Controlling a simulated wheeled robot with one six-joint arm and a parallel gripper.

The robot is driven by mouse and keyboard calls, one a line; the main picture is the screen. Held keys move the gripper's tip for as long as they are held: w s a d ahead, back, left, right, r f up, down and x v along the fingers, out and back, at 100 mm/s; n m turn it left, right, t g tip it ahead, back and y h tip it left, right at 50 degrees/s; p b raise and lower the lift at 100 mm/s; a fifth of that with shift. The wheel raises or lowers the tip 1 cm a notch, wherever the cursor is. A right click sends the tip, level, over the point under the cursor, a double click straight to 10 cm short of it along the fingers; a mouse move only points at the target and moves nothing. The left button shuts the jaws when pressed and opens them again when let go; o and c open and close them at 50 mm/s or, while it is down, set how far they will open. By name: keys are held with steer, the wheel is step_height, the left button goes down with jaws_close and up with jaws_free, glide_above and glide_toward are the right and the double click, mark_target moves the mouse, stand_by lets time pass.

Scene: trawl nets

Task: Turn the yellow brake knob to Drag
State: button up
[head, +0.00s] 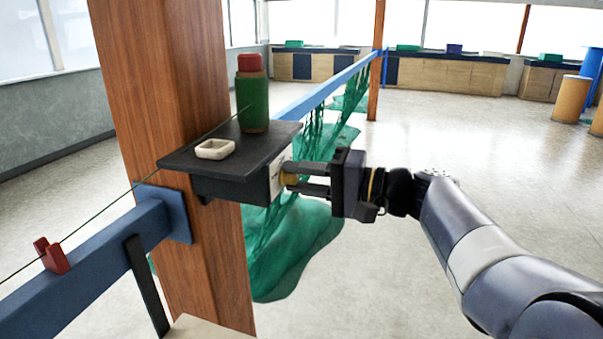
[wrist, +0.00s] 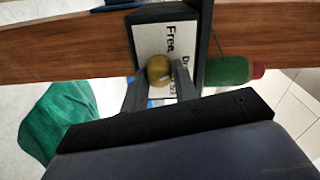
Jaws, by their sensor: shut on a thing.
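The yellow brake knob (head: 285,179) sits on a white label plate (head: 274,187) on the end face of a black box under a dark shelf. My gripper (head: 297,180) reaches it from the right and is shut on it, one finger on either side. In the wrist view the round, brownish-yellow knob (wrist: 159,71) lies between the two fingers. The plate (wrist: 152,40) reads "Free" and a partly hidden word starting with "D". No pointer mark on the knob can be made out, so its setting cannot be told.
The dark shelf (head: 178,159) on a wooden post (head: 150,70) carries a green spool (head: 252,100) with a red top and a small white dish (head: 215,149). Green netting (head: 300,245) hangs from a blue rail (head: 325,88) behind my gripper. Open floor (head: 470,150) lies to the right.

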steer(key=shift+m+p, duration=0.9)
steer(key=shift+m, duration=1)
steer(key=shift+f, duration=0.1)
steer(key=o, duration=1)
steer(key=shift+c, duration=0.2)
steer(key=b+v, duration=0.1)
steer(key=v, duration=0.9)
steer(key=shift+d+b, duration=0.3)
steer(key=shift+d, duration=0.1)
steer(key=shift+s, duration=0.1)
steer(key=p+x, duration=0.1)
steer(key=x, duration=1)
steer(key=shift+p, duration=0.3)
